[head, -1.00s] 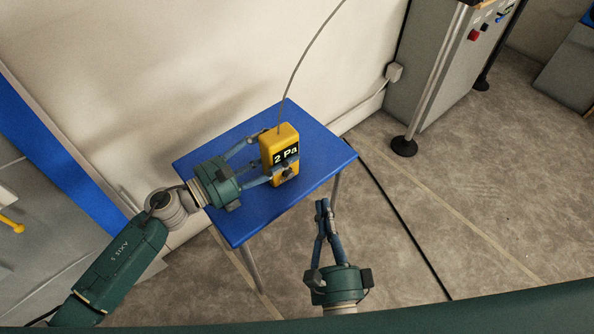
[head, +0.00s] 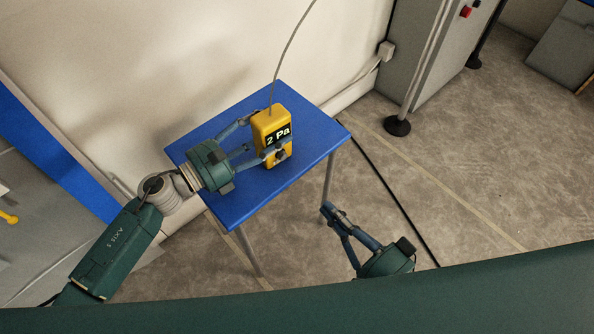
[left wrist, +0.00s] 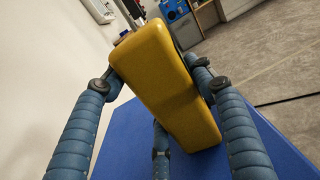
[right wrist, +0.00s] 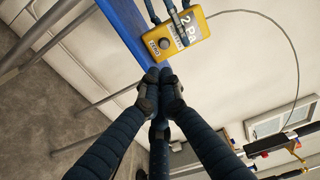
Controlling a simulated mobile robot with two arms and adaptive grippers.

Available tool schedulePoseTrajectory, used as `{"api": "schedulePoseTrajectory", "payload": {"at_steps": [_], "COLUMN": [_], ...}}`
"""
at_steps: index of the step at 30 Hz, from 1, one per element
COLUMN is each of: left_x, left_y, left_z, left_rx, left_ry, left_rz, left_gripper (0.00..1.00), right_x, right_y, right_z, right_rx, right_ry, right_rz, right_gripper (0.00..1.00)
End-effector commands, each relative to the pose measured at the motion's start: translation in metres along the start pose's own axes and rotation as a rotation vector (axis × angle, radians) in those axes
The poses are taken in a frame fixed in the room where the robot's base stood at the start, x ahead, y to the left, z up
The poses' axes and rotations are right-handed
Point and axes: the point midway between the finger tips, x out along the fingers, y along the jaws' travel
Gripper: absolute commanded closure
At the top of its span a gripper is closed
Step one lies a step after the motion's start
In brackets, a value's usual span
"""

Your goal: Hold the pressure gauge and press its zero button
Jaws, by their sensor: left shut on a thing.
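The yellow pressure gauge (head: 272,120) stands on the blue table (head: 235,203), its dark display reading "2 Pa". My left gripper (head: 262,132) is shut on the gauge from its left side; the left wrist view shows fingers on both sides of the yellow body (left wrist: 168,75). In the right wrist view the gauge (right wrist: 201,38) shows its display and a round grey button (right wrist: 164,43) beside a label. My right gripper (head: 328,210) is off the table's front right edge, apart from the gauge. Its fingertips (right wrist: 160,88) are together with nothing between them.
A thin grey cable (head: 283,58) rises from the gauge's top. A grey cabinet (head: 440,60) stands at the back right, and a black cable (head: 395,195) runs along the floor. The wall (head: 160,70) is close behind the table.

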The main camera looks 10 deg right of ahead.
Motion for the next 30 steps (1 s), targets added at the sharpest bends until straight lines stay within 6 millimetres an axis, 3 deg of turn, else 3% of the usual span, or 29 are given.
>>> {"api": "schedulePoseTrajectory", "payload": {"at_steps": [5,21,30], "left_x": [0.0,0.0,0.0], "left_y": [0.0,0.0,0.0], "left_z": [0.0,0.0,0.0], "left_rx": [0.0,0.0,0.0], "left_ry": [0.0,0.0,0.0], "left_rz": [0.0,0.0,0.0], "left_gripper": [0.76,0.76,0.76], "right_x": [0.016,0.121,0.14], "right_y": [-0.001,-0.001,-0.001], "right_z": [-0.001,-0.001,0.0], "right_rx": [0.001,0.003,0.001], "right_ry": [0.003,0.002,0.001], "right_rz": [-0.004,-0.004,-0.002], "right_gripper": [1.0,1.0,1.0]}}
